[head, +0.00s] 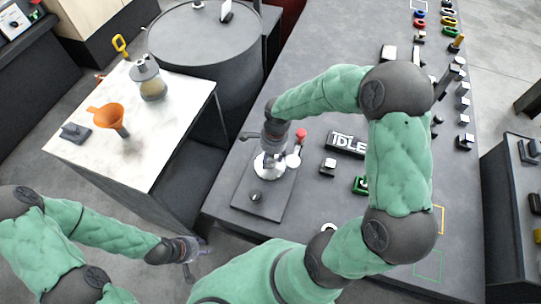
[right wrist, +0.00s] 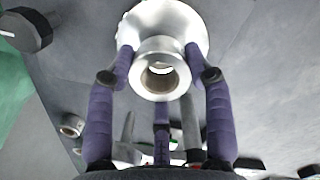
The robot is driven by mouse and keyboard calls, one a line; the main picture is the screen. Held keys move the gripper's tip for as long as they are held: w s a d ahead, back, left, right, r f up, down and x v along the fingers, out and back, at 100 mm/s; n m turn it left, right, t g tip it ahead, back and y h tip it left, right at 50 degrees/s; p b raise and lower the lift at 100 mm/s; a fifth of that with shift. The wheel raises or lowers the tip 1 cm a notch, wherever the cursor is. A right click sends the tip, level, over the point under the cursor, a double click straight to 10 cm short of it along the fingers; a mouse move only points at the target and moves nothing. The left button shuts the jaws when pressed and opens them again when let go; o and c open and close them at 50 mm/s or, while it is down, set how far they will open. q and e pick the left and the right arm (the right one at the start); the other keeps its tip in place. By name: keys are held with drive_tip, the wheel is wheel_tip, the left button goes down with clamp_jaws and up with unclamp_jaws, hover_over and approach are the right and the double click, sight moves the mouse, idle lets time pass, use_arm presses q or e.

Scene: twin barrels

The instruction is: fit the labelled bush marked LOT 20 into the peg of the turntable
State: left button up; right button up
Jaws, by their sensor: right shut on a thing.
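My right gripper (head: 272,152) reaches down over the turntable, a dark base plate (head: 240,192) with a pale round part (head: 270,166) under the gripper. In the right wrist view, its purple fingers (right wrist: 158,60) are shut on a silver flanged bush (right wrist: 160,45) with a round bore facing the camera. No LOT 20 label can be read on it. The turntable's peg is hidden, and I cannot tell whether the bush touches it. My left gripper (head: 196,258) hangs empty past the near edge of the bench, its fingers apart.
A red-knobbed lever (head: 300,135) and a black IDLE sign (head: 346,143) stand right of the turntable. Small blocks (head: 328,166) and a green part (head: 360,185) are close by. A white table (head: 165,150) with an orange funnel (head: 108,117) and a dark barrel (head: 205,45) are left.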

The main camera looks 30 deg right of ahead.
drive_tip(key=shift+f+b, duration=0.95)
drive_tip(key=shift+f, duration=0.25)
drive_tip(key=o, duration=1.6)
drive_tip(key=shift+c, duration=0.2)
wheel_tip(320, 180, up, 12)
drive_tip(key=d, duration=0.1)
drive_tip(key=shift+s, duration=0.15)
drive_tip(key=shift+d+f, duration=0.1)
